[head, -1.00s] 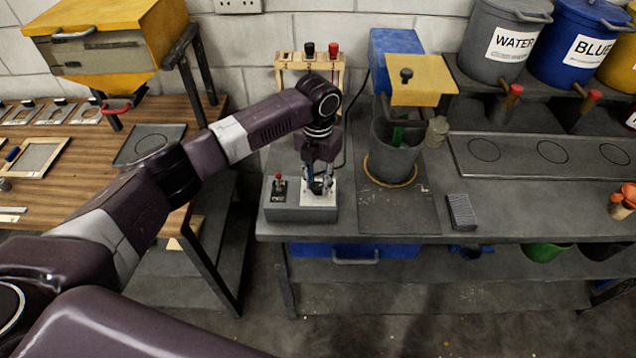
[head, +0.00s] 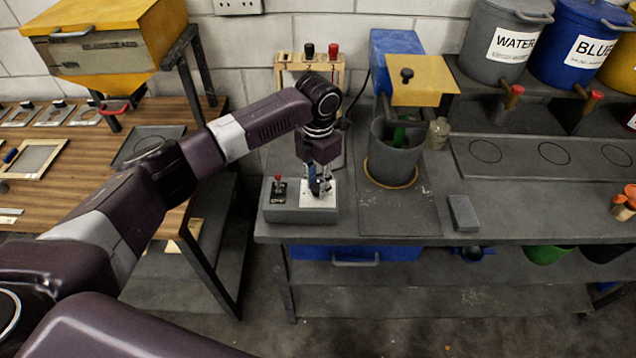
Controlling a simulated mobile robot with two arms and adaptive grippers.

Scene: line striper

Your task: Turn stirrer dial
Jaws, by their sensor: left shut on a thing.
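The stirrer control box (head: 287,214) is a grey box at the front left of the grey bench. The stirrer (head: 398,45) is blue with a yellow top plate. Its green paddle (head: 400,133) sits in a dark grey bucket (head: 393,163). My right gripper is not in view.
A wooden rack (head: 290,62) with black and red knobbed tools stands behind my left arm. A grey block (head: 462,213) lies right of the bucket. The water tub (head: 500,42) and blue tub (head: 585,40) stand at the back right. A wooden table (head: 75,165) is at left.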

